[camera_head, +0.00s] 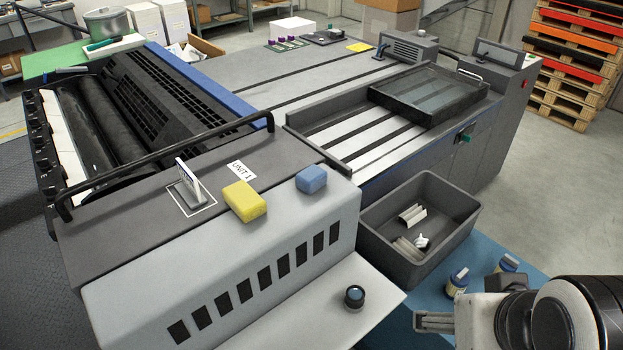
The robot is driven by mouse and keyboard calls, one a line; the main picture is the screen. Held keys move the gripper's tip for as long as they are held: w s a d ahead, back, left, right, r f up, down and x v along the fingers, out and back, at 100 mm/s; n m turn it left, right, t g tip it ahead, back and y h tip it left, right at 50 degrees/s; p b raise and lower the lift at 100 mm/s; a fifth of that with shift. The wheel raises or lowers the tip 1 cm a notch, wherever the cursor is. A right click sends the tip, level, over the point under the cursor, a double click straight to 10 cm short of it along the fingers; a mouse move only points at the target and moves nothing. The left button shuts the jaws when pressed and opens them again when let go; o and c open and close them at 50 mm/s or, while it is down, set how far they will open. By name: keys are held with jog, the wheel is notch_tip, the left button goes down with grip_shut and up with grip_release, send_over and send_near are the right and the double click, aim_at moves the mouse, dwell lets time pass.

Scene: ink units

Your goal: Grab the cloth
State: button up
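No item is plainly a spread cloth. A yellow block (245,201) and a smaller blue block (311,180), which could be folded cloths or sponges, lie on the dark top of the unit marked "UNIT 1". A small white crumpled piece (421,241) lies in the grey bin, and I cannot tell if it is cloth or paper. My gripper (432,321) is at the bottom right, apart from these items and in front of the bin. Only part of it shows, so its opening cannot be judged.
The grey bin (375,247) also holds pale strips. Two small bottles (457,281) (507,264) stand on the blue surface near my arm. A dark round knob-like piece (354,297) is on the light ledge. A black rail (165,150) crosses behind the blocks.

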jog(key=w+a+n+t+y, duration=0.15)
jog(key=w+n+t, duration=0.35)
jog(key=w, duration=2.1)
jog(key=n+t+y, duration=0.2)
jog(key=n+y, duration=0.2)
jog(key=y, duration=0.6)
send_near(317, 183)
jog(key=shift+h, duration=0.25)
jog(key=w, duration=0.1)
jog(key=w+a, duration=0.1)
jog(key=w, duration=0.2)
jog(key=shift+w+a, duration=0.3)
jog(key=shift+s+a+f+y, duration=0.3)
jog(key=shift+s+a+y, duration=0.1)
jog(key=shift+a+y, duration=0.35)
jog(key=shift+w, duration=0.1)
jog(key=shift+x, duration=1.15)
